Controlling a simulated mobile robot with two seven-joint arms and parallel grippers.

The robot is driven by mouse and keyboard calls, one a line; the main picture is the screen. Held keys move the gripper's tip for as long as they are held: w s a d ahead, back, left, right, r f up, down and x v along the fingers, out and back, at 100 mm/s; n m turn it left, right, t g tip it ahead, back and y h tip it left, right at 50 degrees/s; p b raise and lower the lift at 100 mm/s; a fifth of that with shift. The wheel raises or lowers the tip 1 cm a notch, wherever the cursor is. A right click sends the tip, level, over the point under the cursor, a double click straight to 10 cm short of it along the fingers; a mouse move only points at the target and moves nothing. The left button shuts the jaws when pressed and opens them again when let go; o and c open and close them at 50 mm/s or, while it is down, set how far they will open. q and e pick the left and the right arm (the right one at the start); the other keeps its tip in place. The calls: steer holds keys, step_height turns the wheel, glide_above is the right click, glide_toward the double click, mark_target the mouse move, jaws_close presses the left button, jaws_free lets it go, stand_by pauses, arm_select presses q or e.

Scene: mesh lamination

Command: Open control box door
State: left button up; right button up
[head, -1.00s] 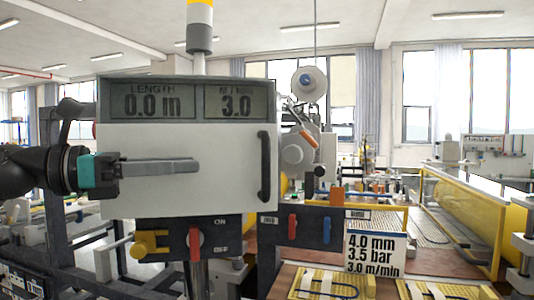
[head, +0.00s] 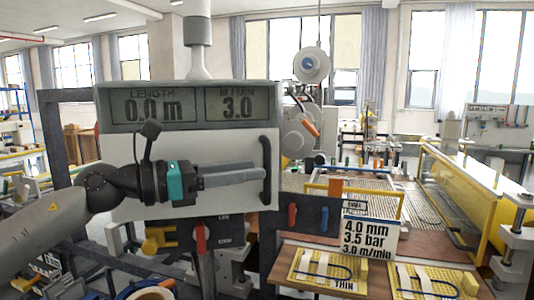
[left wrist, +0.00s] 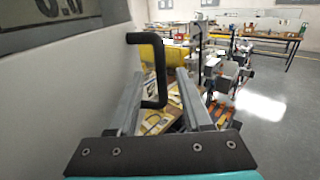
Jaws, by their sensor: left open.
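The control box (head: 90,118) has a grey display strip reading "0.0 m" and "3.0". Its white door (head: 225,143) looks shut and carries a black upright bar handle (head: 266,160) near its right edge. My left gripper (head: 262,175) reaches across the door from the left, its fingertips at the handle. In the left wrist view, the open fingers of my left gripper (left wrist: 161,76) point at the black handle (left wrist: 159,72), which shows between their tips. I cannot tell whether either finger touches it. My right gripper is not in view.
Below the box are a red switch (head: 198,238) and a yellow knob (head: 160,239). A sign (head: 368,238) with settings and yellow trays (head: 328,272) stand on the bench to the right. Open floor (left wrist: 270,110) shows in the left wrist view.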

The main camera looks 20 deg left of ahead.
mark_target(267, 195)
arm_select(q)
steer(key=shift+p+x, duration=0.9)
steer(key=shift+x, duration=1.35)
steer(key=shift+c, duration=0.2)
jaws_close()
